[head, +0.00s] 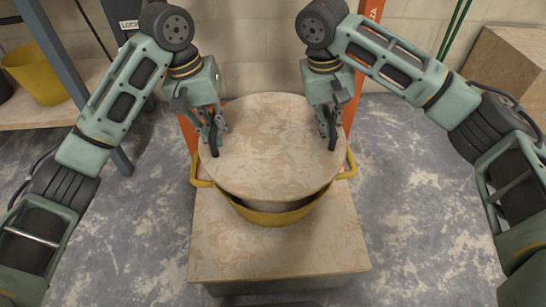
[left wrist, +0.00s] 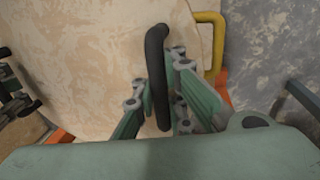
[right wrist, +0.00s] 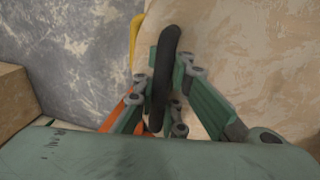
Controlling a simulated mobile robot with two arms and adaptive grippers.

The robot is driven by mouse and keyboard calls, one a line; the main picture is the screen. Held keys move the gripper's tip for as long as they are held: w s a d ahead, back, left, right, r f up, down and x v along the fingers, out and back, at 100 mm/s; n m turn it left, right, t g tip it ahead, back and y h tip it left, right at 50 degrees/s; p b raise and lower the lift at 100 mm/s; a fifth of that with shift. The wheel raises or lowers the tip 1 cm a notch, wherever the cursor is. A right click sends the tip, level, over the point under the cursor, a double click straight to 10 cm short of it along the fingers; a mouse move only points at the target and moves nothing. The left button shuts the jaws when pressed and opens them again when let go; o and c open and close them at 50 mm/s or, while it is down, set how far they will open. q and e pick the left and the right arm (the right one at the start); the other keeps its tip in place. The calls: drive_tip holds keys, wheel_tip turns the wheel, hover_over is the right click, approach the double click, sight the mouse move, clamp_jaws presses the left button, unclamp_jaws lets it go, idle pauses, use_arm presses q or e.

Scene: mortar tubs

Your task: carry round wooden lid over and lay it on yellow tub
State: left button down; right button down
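The round wooden lid (head: 270,150) lies over the yellow tub (head: 270,217), covering most of its mouth. A dark gap shows between the lid's front edge and the tub's rim; I cannot tell whether they touch elsewhere. The lid has a black bar handle at each side. My left gripper (head: 213,130) has its fingers closed about the left handle (left wrist: 156,75), and my right gripper (head: 328,122) about the right handle (right wrist: 163,75). The tub's yellow side handles (head: 200,172) stick out beyond the lid.
The tub stands on a wooden-topped block (head: 280,250), bare in front. Orange uprights (head: 372,10) stand behind by a pale wall. Another yellow tub (head: 38,72) sits on a shelf at left. A wooden box (head: 512,65) is at right. Grey floor is clear on both sides.

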use_arm(q)
drive_tip(key=shift+f, duration=0.2)
use_arm(e)
drive_tip(key=shift+f, duration=0.2)
